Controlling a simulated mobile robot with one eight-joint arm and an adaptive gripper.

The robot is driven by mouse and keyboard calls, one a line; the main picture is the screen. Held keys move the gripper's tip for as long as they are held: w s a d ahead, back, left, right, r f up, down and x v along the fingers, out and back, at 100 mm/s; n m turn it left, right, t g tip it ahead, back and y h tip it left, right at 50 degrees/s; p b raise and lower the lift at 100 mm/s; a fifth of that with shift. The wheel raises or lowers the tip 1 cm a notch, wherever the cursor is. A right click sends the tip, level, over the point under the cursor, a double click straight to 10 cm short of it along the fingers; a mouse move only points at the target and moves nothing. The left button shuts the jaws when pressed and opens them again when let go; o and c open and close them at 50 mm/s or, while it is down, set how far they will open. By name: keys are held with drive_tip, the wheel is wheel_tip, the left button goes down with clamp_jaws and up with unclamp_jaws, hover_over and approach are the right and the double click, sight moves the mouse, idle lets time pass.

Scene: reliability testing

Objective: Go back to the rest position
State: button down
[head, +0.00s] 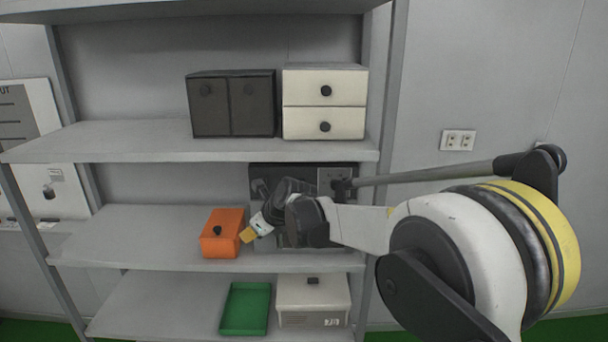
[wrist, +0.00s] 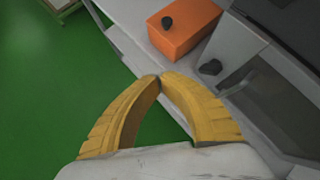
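My gripper (head: 248,235) is in front of the middle shelf in the head view, just right of an orange box. In the wrist view its two yellow fingers (wrist: 159,78) meet at the tips, with nothing visible between them. My arm reaches in from the right of the head view. The orange box (head: 221,234) has a dark knob and sits on the middle shelf. It also shows in the wrist view (wrist: 184,38), beyond the fingertips and apart from them.
A dark machine (head: 300,180) stands behind my gripper, partly hidden. A dark cabinet (head: 230,104) and a white drawer unit (head: 325,103) stand on the upper shelf (head: 120,140). A green tray (head: 245,308) and a whitish box (head: 312,300) sit below. The middle shelf's left (head: 140,235) is clear.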

drive_tip(key=s+d+r+n+t+h+b, duration=0.1)
drive_tip(key=s+d+r+n, duration=0.2)
drive_tip(key=d, duration=0.5)
drive_tip(key=s+d+r+n+h, duration=0.1)
drive_tip(key=s+d+r+n, duration=0.1)
drive_tip(key=s+d+n, duration=0.4)
drive_tip(key=s+d+r+n+t+h+b, duration=0.1)
drive_tip(key=s+d+r, duration=0.15)
drive_tip(key=d, duration=0.65)
drive_tip(key=s+d+f+n+h, duration=0.1)
drive_tip(key=s+d+f+n, duration=0.2)
drive_tip(key=s+d, duration=0.3)
drive_tip(key=s+d+f+n+h+b, duration=0.1)
drive_tip(key=s+d+f+n, duration=0.1)
drive_tip(key=s+d+n, duration=0.3)
drive_tip(key=s+d+f+n+h, duration=0.2)
drive_tip(key=s+d+n, duration=0.3)
drive_tip(key=s, duration=0.6)
drive_tip(key=shift+s+d+f+b, duration=0.25)
drive_tip(key=shift+d+f+b, duration=0.1)
drive_tip(key=shift+d+f, duration=0.6)
drive_tip(key=shift+r, duration=0.1)
